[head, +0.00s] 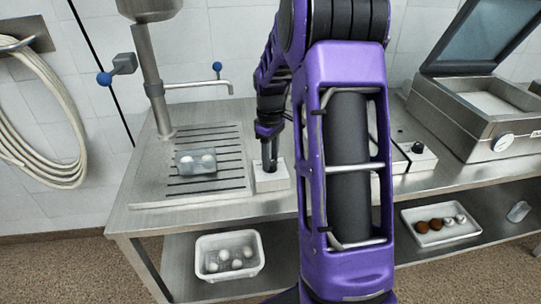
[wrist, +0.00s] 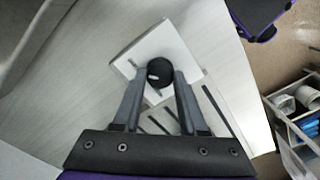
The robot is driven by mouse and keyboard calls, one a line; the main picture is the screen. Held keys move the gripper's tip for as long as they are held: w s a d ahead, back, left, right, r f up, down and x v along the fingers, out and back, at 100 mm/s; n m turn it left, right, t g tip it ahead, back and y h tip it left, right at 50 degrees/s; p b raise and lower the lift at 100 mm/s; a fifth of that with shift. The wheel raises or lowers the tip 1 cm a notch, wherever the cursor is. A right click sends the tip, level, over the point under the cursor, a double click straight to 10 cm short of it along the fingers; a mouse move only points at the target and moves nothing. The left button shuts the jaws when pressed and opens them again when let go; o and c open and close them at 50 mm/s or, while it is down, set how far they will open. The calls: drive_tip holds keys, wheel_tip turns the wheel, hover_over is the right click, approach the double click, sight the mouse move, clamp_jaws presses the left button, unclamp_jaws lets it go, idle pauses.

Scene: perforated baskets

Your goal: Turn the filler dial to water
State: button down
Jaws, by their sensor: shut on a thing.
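The filler dial is a round black knob (wrist: 160,70) on a pale square box (wrist: 178,42). In the head view the box (head: 271,182) stands on the steel counter just right of the slotted drain plate. My gripper (wrist: 163,80) points down at the dial with a finger on each side, shut on it. In the head view my gripper (head: 268,160) hides most of the knob. I cannot read any marking or where the dial points. The filler column (head: 154,85) with a blue-ended lever and a thin spout (head: 200,85) stands at the back left.
A white bin (head: 229,257) and a tray (head: 441,224) stand on the lower shelf. An open-lidded steel machine (head: 480,105) is at the right. A coiled hose (head: 40,130) hangs left.

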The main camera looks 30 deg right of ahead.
sight(271, 162)
drive_tip(key=shift+n, duration=0.7)
drive_tip(key=shift+c, duration=2.2)
unclamp_jaws()
wheel_tip(271, 162, up, 18)
drive_tip(key=p, duration=0.2)
drive_tip(key=shift+f, duration=0.25)
